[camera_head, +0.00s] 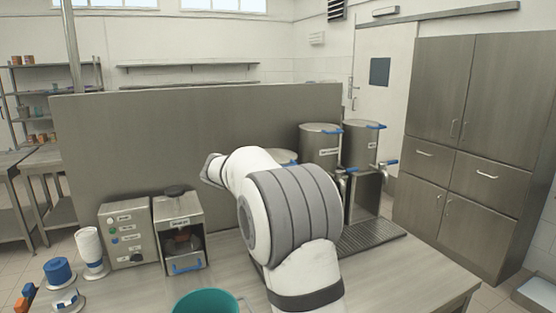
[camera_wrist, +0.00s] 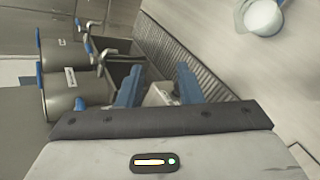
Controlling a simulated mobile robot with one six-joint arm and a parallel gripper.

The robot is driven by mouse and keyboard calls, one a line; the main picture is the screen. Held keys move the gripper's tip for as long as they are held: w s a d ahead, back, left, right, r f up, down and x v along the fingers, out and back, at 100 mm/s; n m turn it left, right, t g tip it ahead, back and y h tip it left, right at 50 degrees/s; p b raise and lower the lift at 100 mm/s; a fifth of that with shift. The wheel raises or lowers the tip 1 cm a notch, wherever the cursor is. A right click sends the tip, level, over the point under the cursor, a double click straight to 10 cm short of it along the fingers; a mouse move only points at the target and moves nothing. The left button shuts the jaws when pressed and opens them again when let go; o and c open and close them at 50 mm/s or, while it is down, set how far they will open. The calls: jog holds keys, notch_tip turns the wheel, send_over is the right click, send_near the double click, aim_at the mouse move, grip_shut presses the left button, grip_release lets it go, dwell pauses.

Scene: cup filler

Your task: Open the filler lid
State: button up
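Several steel urns with lids and blue handles stand at the back right of the counter: one at the middle (camera_head: 321,150), one to its right (camera_head: 364,150), and one mostly hidden behind my arm (camera_head: 284,155). Two urns also show at the left of the wrist view, a nearer one (camera_wrist: 75,97) and a farther one (camera_wrist: 62,52). I cannot tell which is the filler, and no lid is visibly raised. My gripper (camera_wrist: 158,88) is open, its blue fingers apart, beside the urns and over the drip tray area. A small pale thing between the fingers is unclear.
A ribbed drip tray (camera_head: 372,237) lies below the taps. At left stand a control box (camera_head: 128,233), a steel machine with a black top (camera_head: 179,230) and stacked white cups (camera_head: 89,247). The counter's right front is clear.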

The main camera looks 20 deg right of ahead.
jog(key=w+r+h+p, duration=0.1)
jog(key=w+h, duration=0.1)
jog(key=w, duration=0.2)
jog(key=w+r+h, duration=0.1)
jog(key=w+h, duration=0.1)
jog(key=w, duration=0.2)
jog(key=w+d+r+h+p, duration=0.1)
jog(key=w+r, duration=0.1)
jog(key=w, duration=0.2)
jog(key=shift+w+n+h+p, duration=0.35)
jog(key=shift+w+n+h, duration=0.05)
jog(key=shift+w+h, duration=0.6)
jog(key=shift+w, duration=0.15)
jog(key=d+p, duration=0.2)
jog(key=d, duration=0.5)
jog(key=shift+w+d, duration=0.1)
jog(key=shift+d, duration=0.25)
jog(key=shift+c, duration=0.2)
grip_shut()
jog(key=shift+a+f, duration=0.1)
